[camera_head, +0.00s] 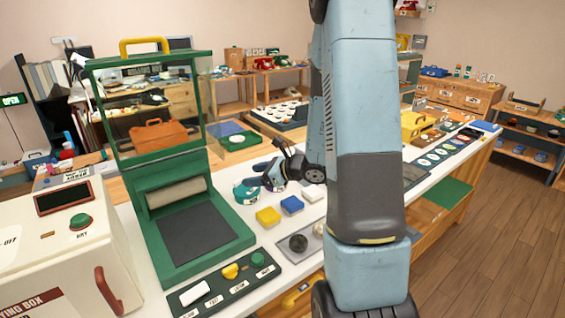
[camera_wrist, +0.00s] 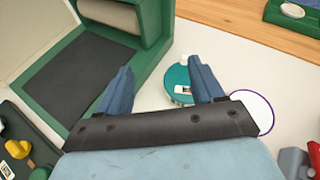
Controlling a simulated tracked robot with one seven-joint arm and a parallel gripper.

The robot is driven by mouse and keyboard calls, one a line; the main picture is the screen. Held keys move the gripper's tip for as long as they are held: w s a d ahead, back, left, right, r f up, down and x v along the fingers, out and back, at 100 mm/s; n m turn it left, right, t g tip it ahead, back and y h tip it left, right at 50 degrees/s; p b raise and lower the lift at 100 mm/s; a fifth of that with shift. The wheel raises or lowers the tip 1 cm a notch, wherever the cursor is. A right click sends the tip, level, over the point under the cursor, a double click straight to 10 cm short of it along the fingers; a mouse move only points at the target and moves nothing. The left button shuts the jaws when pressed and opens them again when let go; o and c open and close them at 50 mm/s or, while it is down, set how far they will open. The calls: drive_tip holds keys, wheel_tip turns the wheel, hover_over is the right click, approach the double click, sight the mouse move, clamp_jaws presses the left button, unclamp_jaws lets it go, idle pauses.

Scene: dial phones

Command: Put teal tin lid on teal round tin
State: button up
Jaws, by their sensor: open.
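A teal round piece (camera_wrist: 177,82) with a white label and a small white part at its far edge sits on the white counter in the wrist view. It also shows in the head view (camera_head: 243,193), below my gripper. My gripper (camera_wrist: 160,70) is open, with its two blue fingers apart. In the head view my gripper (camera_head: 260,176) hangs low over the counter. I cannot tell whether the teal piece is the tin, the lid or both together.
A green press-like frame (camera_head: 167,250) with a dark pad stands left of my gripper. A yellow block (camera_head: 268,216) and a blue block (camera_head: 292,204) lie nearby. A white disc with a purple rim (camera_wrist: 262,112) is partly hidden behind my gripper. A green tray (camera_wrist: 290,22) lies beyond.

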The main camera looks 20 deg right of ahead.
drive_tip(key=s+a+r+n+g, duration=0.7)
drive_tip(key=s+a+r+n, duration=0.2)
drive_tip(key=s+r+n, duration=0.4)
drive_tip(key=s+d+r+n+t+h, duration=0.1)
drive_tip(key=s+d+r+n+h, duration=0.2)
drive_tip(key=s+n, duration=0.3)
drive_tip(key=s+d+r+n+t+h, duration=0.1)
drive_tip(key=s+d+r+n+h, duration=0.3)
drive_tip(key=s, duration=0.5)
drive_tip(key=r+n+h, duration=0.1)
drive_tip(key=n+h, duration=0.1)
drive_tip(key=n, duration=0.1)
drive_tip(key=shift+t, duration=0.3)
